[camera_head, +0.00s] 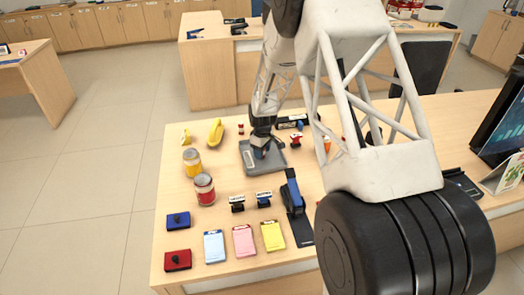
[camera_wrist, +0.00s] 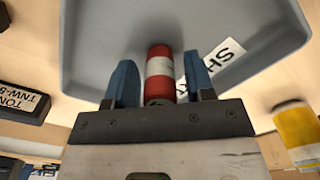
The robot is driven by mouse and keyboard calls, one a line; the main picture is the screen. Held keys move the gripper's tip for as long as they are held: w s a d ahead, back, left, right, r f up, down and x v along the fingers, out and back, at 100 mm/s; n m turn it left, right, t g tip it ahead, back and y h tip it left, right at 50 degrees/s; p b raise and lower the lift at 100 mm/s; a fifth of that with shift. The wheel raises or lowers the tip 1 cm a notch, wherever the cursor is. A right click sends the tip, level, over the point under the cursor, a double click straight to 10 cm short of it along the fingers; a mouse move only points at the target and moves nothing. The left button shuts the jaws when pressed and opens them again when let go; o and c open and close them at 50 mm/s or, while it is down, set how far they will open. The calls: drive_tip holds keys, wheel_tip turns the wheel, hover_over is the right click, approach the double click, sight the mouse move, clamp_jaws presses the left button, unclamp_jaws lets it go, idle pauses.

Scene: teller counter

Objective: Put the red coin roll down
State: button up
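The red coin roll (camera_wrist: 159,72), red with a pale band, is in the wrist view between my gripper's two blue fingers (camera_wrist: 160,82). A gap shows on each side of it, so the fingers are open and apart from it. Behind the roll is the floor of a grey tray (camera_wrist: 95,45) with a white lettered label (camera_wrist: 222,56). In the head view my gripper (camera_head: 260,150) is low over the grey tray (camera_head: 276,160), and the roll cannot be made out there. Whether the roll's end touches the tray is hard to tell.
Left of the tray stand a yellow-labelled jar (camera_head: 192,161) and a red-labelled jar (camera_head: 204,189). A yellow object (camera_head: 216,131) lies behind left.

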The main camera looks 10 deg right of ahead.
drive_tip(key=shift+r, duration=0.15)
drive_tip(key=shift+r, duration=6)
